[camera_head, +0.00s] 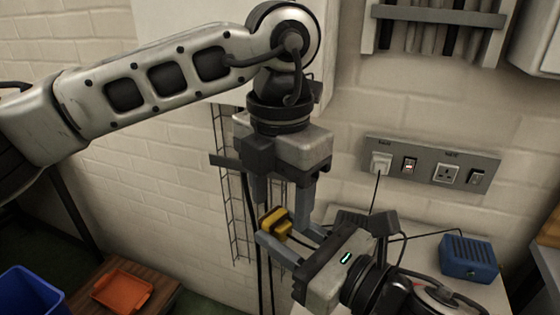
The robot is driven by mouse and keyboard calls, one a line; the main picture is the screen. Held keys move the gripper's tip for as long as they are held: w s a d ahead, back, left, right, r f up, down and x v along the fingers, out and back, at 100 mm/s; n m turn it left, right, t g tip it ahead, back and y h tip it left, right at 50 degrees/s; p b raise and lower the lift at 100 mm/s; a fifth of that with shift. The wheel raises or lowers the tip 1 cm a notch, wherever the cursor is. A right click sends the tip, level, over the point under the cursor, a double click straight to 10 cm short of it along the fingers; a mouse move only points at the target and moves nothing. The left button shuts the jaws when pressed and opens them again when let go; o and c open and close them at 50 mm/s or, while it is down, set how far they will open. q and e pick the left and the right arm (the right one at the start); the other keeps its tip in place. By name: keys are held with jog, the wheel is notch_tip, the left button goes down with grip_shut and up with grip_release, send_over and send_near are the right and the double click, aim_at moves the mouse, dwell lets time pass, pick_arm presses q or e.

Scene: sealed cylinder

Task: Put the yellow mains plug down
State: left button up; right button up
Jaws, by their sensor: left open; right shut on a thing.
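The yellow mains plug (276,223) is held in the air at the tips of my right gripper (274,228), which reaches in from the lower right and is shut on it. My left gripper (282,202) points down from above and is open. Its two fingers hang around or just in front of the plug's upper side; I cannot tell whether they touch it. The fingers of both grippers hide part of the plug.
A wall socket panel (430,163) carries a white plug (381,163) with a cable. A blue box (468,258) stands on a pale worktop (425,255). An orange tray (122,291) lies on a wooden surface (160,289) beside a blue bin (30,292). Dark cables hang by a wire grid (228,180).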

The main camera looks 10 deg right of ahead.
aim_at(280, 216)
pick_arm(q)
jog(key=shift+f, duration=2.25)
jog(key=c, duration=1.1)
jog(key=shift+o, duration=0.2)
pick_arm(e)
jog(key=o, duration=1.4)
jog(key=shift+c, duration=0.2)
